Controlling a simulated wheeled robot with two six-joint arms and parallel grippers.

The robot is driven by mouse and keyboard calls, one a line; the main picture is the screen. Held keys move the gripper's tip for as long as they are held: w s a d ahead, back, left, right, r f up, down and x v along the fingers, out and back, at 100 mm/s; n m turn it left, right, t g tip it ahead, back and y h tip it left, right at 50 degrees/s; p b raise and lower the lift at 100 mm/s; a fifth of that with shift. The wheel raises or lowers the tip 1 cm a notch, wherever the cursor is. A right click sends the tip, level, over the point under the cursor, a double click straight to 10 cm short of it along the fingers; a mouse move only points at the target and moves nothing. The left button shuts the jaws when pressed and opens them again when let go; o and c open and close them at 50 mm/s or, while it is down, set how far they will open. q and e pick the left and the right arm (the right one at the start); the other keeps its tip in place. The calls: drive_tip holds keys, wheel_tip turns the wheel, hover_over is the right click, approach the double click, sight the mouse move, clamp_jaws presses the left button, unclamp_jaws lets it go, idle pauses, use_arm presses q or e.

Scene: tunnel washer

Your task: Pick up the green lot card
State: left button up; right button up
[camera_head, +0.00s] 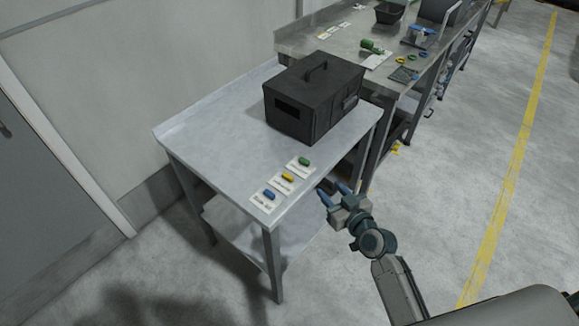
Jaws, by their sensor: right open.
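The green lot card (301,167) lies flat near the front right edge of the near metal table (205,128). It is a pale card with a green piece on it. A yellow lot card (285,181) and a blue lot card (265,200) lie in a row with it, nearer the front corner. My right gripper (334,192) is open and empty, just off the table's right edge, to the right of and a little below the green card in the picture. My left gripper is not in view.
A black metal box (313,98) with a handle stands behind the cards. A longer workbench (345,52) beyond holds another green item (371,46), a black tray (390,13) and small parts. The table top left of the cards is clear. Open floor with a yellow line (515,165) lies right.

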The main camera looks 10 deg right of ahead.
sight(308, 163)
drive_tip(key=w, duration=0.1)
drive_tip(key=w+a, duration=0.1)
drive_tip(key=w, duration=0.1)
drive_tip(key=w+a+p, duration=0.1)
drive_tip(key=w, duration=0.1)
drive_tip(key=shift+w+a+r, duration=0.15)
drive_tip(key=shift+r, duration=0.25)
drive_tip(key=shift+w+f, duration=0.1)
drive_tip(key=shift+w, duration=0.4)
drive_tip(key=p+x, duration=0.1)
drive_tip(key=x, duration=0.3)
drive_tip(key=shift+w+a, duration=0.1)
drive_tip(key=shift+w, duration=0.2)
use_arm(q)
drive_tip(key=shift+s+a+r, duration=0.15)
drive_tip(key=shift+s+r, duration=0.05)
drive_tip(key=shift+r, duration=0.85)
use_arm(e)
clamp_jaws()
